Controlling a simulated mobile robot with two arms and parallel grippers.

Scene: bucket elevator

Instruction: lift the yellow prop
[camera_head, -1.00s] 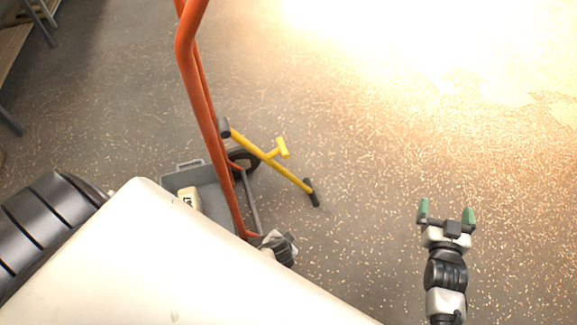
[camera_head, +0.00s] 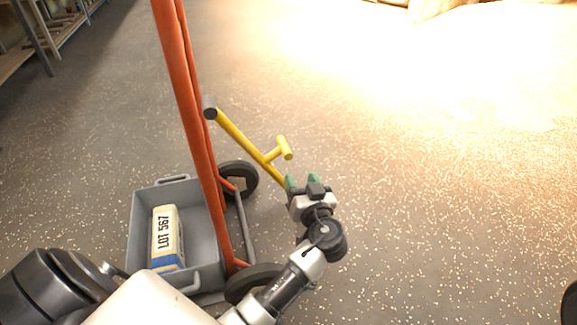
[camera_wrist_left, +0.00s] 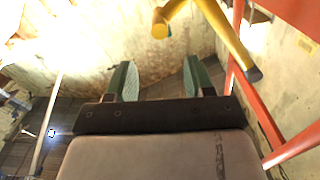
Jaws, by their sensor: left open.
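The yellow prop (camera_head: 238,136) is a slanted bar with a dark upper end cap and a short T-shaped side handle (camera_head: 284,148). It leans beside the orange frame of a hand truck; its lower end is hidden behind my left gripper. My left gripper (camera_head: 302,181) has green fingers and is at the prop's lower part in the head view; contact cannot be told. In the left wrist view its fingers (camera_wrist_left: 160,82) are apart with nothing between them. There the yellow prop (camera_wrist_left: 217,32) crosses above the fingertips, with its dark end at the right. My right gripper is not in view.
The orange hand truck (camera_head: 187,90) has dark wheels (camera_head: 238,178) and stands at left of centre. A grey bin (camera_head: 145,215) at its foot holds a pale box (camera_head: 163,235) marked LOT 567. Shelving (camera_head: 45,50) stands at the far left.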

